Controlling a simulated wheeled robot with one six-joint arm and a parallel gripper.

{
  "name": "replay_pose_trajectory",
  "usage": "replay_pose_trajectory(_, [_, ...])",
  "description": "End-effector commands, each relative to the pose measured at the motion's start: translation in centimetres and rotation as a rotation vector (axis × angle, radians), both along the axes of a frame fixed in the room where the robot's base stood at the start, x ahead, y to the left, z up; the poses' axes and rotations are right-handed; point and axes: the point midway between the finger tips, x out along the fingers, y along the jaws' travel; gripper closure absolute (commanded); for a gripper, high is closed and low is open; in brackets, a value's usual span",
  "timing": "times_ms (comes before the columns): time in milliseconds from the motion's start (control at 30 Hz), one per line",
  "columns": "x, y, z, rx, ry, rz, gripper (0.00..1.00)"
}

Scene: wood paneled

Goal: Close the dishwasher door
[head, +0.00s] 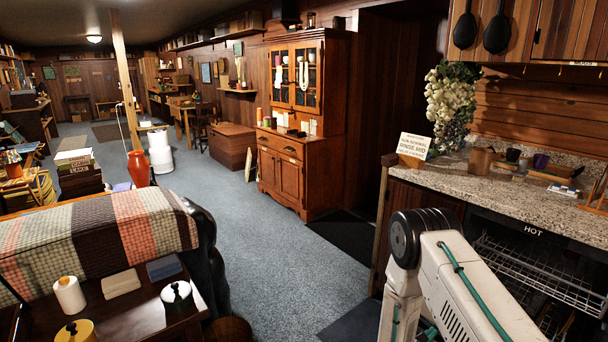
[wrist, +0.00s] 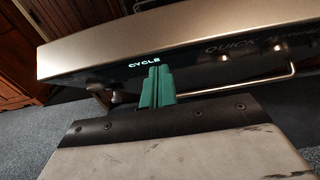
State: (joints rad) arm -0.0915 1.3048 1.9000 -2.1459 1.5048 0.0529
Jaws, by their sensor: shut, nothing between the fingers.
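The dishwasher (head: 530,262) stands under the granite counter at the right of the head view. Its front is open, with wire racks and the word HOT showing. In the wrist view, the dishwasher door (wrist: 210,42) shows as a pale metal edge with a dark panel marked CYCLE. A bar-like handle (wrist: 235,90) shows below the panel. My gripper (wrist: 156,70) has its green fingers shut and empty, in front of the dark panel beside the lettering. I cannot tell whether the fingertips touch it. In the head view my arm hides much of the lower dishwasher, and the gripper is out of sight.
The granite counter (head: 500,188) holds a sign (head: 414,147), cups and small items. A wooden cabinet (head: 293,130) stands farther back. A sofa (head: 100,235) and a dark side table (head: 135,308) are at the left. Blue carpet (head: 265,270) lies clear between.

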Motion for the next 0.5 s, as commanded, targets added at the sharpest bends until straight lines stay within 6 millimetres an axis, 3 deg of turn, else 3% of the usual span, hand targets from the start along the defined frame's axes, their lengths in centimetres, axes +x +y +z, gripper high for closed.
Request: replay_pose_trajectory(500, [0.19, -0.22, 0.28, 0.001, -0.001, 0.000, 1.00])
